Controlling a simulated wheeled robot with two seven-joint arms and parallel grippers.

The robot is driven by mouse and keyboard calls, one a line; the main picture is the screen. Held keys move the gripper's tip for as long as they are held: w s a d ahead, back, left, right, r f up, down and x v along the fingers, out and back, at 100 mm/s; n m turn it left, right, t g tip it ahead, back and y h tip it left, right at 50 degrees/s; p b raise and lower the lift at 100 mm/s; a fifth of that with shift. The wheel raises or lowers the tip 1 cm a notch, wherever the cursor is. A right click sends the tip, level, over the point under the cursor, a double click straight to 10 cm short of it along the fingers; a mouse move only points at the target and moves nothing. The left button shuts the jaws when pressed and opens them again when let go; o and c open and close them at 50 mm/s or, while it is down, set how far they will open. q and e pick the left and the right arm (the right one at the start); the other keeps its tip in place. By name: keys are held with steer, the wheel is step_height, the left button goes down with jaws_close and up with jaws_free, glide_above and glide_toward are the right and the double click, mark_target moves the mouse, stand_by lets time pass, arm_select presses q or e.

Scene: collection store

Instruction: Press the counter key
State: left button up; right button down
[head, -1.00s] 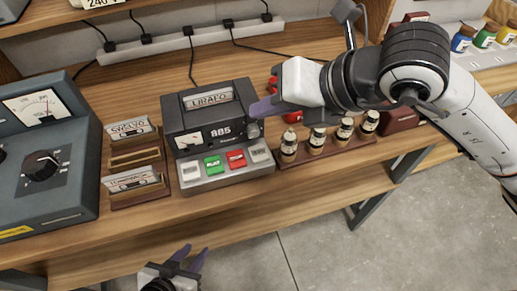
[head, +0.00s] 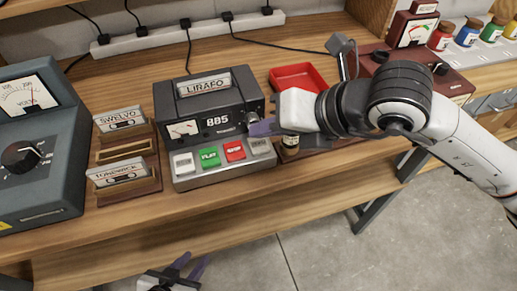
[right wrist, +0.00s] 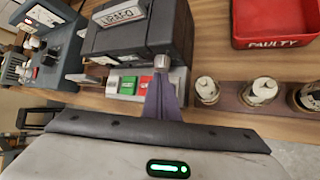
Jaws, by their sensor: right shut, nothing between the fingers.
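A dark tape player (head: 215,105) stands on the bench with a cassette marked LIRAFO (head: 205,82) in its top. Its display (head: 217,121) reads 885. Along its front sit a pale key (head: 184,162), a green PLAY key (head: 209,157), a red key (head: 235,150) and a second pale key (head: 260,146) at the right end; I cannot read the pale keys' labels. My right gripper (head: 258,128) is shut and empty, just above the right pale key and by the round knob (head: 252,117). It hides that key in the right wrist view (right wrist: 161,92). My left gripper (head: 188,268) is open and empty below the bench edge.
A rack with cassettes (head: 125,170) and a large meter unit (head: 40,150) stand left of the player. A red tray (right wrist: 275,20) marked FAULTY lies to the right, with several small bottles (right wrist: 258,92) in front of it. A power strip (head: 190,32) runs behind.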

steer(key=shift+f, duration=0.1)
stand_by(0.3)
stand_by(0.8)
stand_by(0.6)
steer(key=shift+f, duration=0.1)
steer(key=shift+f+b, duration=0.35)
steer(key=shift+b, duration=0.25)
